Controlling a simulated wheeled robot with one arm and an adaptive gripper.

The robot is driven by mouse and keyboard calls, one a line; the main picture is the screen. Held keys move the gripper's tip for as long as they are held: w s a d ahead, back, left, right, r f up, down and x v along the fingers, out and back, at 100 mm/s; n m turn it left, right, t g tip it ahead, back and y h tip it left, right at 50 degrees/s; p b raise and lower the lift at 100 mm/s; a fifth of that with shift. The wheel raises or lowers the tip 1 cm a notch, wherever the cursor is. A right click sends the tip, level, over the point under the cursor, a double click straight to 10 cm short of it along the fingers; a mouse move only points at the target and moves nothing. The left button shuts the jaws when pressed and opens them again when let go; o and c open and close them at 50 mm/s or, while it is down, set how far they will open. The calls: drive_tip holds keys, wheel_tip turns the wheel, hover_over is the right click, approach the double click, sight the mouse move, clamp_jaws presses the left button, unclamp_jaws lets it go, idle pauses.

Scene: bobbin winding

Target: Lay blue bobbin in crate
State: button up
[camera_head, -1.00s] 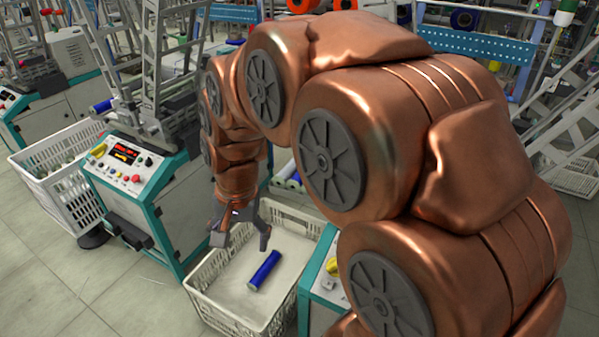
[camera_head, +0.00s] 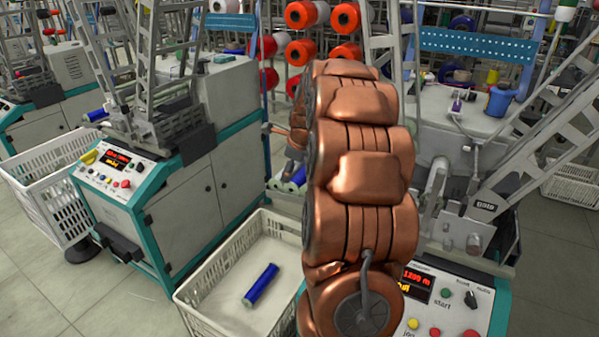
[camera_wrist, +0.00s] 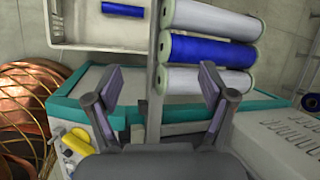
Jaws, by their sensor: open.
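A blue bobbin (camera_head: 261,284) lies on the floor of the white crate (camera_head: 198,318), clear of its walls. In the wrist view this bobbin (camera_wrist: 123,9) shows in the crate (camera_wrist: 100,40) at the top left. My gripper (camera_wrist: 161,78) is open and empty. Its fingers point toward a row of bobbins, where another blue bobbin (camera_wrist: 212,52) lies between two white ones. In the head view my arm hides most of the gripper.
White bobbins (camera_wrist: 215,17) and (camera_wrist: 208,80) flank the second blue one. A teal-edged machine with a control panel (camera_head: 118,170) stands left of the crate, another panel (camera_head: 440,300) to the right. A second crate (camera_head: 60,205) stands far left.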

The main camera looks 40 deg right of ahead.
sight(294, 179)
drive_tip(key=shift+m+h, duration=0.3)
drive_tip(key=shift+m, duration=0.6)
drive_tip(key=shift+w+d+f, duration=0.6)
drive_tip(key=shift+d+f, duration=0.2)
drive_tip(key=shift+f, duration=0.5)
drive_tip(key=shift+w+d+f, duration=0.6)
drive_tip(key=shift+d+f, duration=0.2)
drive_tip(key=shift+f, duration=0.55)
drive_tip(key=shift+w+d+f, duration=0.6)
drive_tip(key=shift+d+f, duration=0.2)
drive_tip(key=shift+f, duration=0.5)
drive_tip(key=shift+c, duration=0.4)
clamp_jaws()
